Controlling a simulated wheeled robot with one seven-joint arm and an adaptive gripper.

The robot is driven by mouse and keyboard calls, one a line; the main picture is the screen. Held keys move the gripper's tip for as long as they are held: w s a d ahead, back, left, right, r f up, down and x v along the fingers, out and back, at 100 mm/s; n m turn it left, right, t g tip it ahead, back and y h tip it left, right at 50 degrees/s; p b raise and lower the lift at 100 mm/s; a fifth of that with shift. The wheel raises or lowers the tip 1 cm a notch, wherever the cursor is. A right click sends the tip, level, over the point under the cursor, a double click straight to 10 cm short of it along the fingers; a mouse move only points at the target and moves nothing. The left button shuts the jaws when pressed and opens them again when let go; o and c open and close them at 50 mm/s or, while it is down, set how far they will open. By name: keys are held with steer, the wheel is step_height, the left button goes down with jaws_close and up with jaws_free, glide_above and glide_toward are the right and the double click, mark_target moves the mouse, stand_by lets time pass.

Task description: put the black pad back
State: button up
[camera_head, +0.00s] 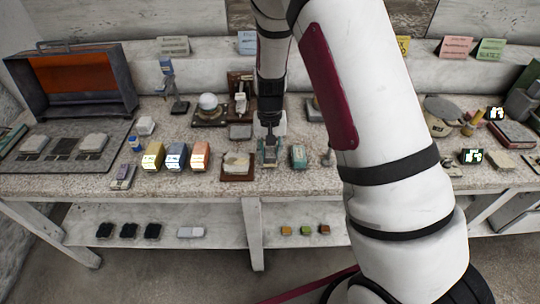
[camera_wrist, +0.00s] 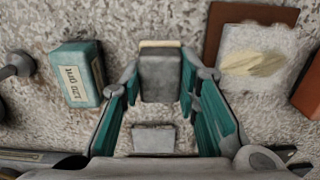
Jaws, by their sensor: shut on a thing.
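My gripper (camera_head: 269,150) is low over the middle of the bench. In the wrist view, my gripper (camera_wrist: 160,85) is shut on a dark grey pad (camera_wrist: 160,80) with a cream edge, held between its teal-sided fingers. I cannot tell whether the pad touches the bench top. In the head view the pad is mostly hidden by my gripper. Several black pads (camera_head: 128,231) lie in a row on the lower shelf at the left.
A teal box (camera_head: 298,156) stands close right of my gripper. A brown tray (camera_head: 238,179) with a whitish lump is close left. A grey block (camera_wrist: 153,138) lies on the bench in the wrist view. Yellow, blue and orange boxes (camera_head: 176,158) stand further left.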

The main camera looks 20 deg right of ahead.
steer(key=shift+f, duration=0.85)
steer(key=shift+f, duration=0.1)
steer(key=o, duration=1)
step_height(320, 180, up, 12)
step_height(320, 180, up, 9)
steer(key=t, duration=0.1)
glide_above(270, 152)
steer(key=s, duration=0.5)
steer(key=s+r+n+t, duration=0.1)
steer(key=s+r, duration=0.3)
steer(key=s, duration=0.3)
steer(key=s+r+n+t, duration=0.1)
steer(key=s+r, duration=0.2)
steer(key=s, duration=0.4)
steer(key=s+r+n+t, duration=0.1)
steer(key=s+r+t, duration=0.1)
steer(key=s+r, duration=0.2)
steer(key=shift+s+d+r+n, duration=0.1)
steer(key=shift+s+r+n, duration=0.1)
steer(key=shift+s, duration=0.65)
steer(key=shift+s+r+n, duration=0.1)
steer(key=shift+s+r, duration=0.05)
steer(key=shift+s, duration=0.7)
